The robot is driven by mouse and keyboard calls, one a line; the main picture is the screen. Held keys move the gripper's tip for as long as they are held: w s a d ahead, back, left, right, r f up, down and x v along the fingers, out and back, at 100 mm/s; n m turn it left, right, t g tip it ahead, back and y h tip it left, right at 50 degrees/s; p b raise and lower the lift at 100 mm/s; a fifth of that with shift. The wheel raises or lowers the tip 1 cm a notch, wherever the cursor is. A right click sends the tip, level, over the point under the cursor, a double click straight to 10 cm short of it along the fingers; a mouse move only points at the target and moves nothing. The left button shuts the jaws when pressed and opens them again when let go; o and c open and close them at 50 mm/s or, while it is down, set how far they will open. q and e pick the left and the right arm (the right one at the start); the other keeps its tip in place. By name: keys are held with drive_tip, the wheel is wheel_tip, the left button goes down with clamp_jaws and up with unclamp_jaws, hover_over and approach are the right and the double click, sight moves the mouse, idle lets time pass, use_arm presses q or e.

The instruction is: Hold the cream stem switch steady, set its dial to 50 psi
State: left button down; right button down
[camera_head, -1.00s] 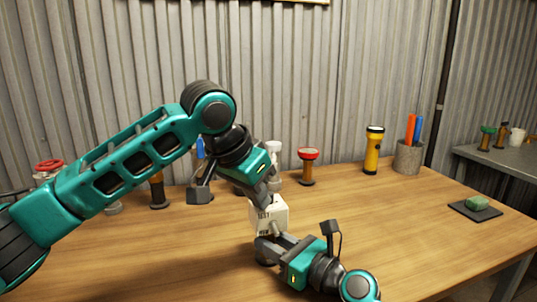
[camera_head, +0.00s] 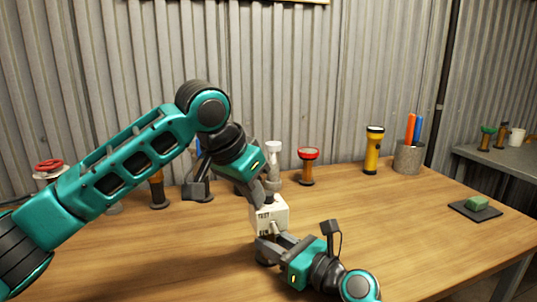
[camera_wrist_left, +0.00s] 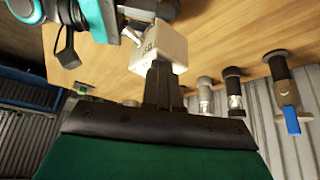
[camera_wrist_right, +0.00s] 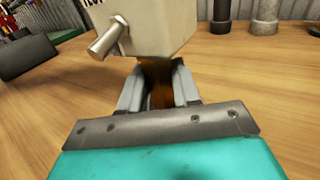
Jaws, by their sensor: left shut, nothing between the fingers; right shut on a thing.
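The cream stem switch (camera_head: 270,217) is a pale box with dark lettering on a short brown stem (camera_wrist_right: 158,75), above the table. My right gripper (camera_head: 266,248) is shut on the stem below the box; its fingers also show in the right wrist view (camera_wrist_right: 158,88). A metal peg (camera_wrist_right: 108,38) sticks out from the box's side. My left gripper (camera_head: 268,190) is shut and empty, its tips close to the top of the box. In the left wrist view its fingertips (camera_wrist_left: 160,75) overlap the box (camera_wrist_left: 162,46); contact is unclear. The dial and its reading cannot be made out.
Along the back of the wooden table (camera_head: 400,220) stand a red-topped fitting (camera_head: 308,165), a white fitting (camera_head: 274,160), a yellow flashlight (camera_head: 373,152) and a pen cup (camera_head: 408,157). A green block (camera_head: 478,203) lies on a dark pad at right. The right middle is clear.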

use_arm(q)
drive_tip(key=shift+w+a, duration=0.35)
drive_tip(key=shift+w, duration=0.1)
use_arm(e)
drive_tip(key=shift+a, duration=0.15)
use_arm(q)
drive_tip(key=shift+s+a, duration=0.1)
use_arm(e)
drive_tip(key=shift+s, duration=0.1)
use_arm(q)
wheel_tip(320, 180, up, 6)
drive_tip(key=shift+s+a, duration=0.15)
drive_tip(key=shift+a, duration=0.05)
idle(0.5)
use_arm(e)
drive_tip(key=c, duration=0.7)
unclamp_jaws()
drive_tip(key=shift+c, duration=0.2)
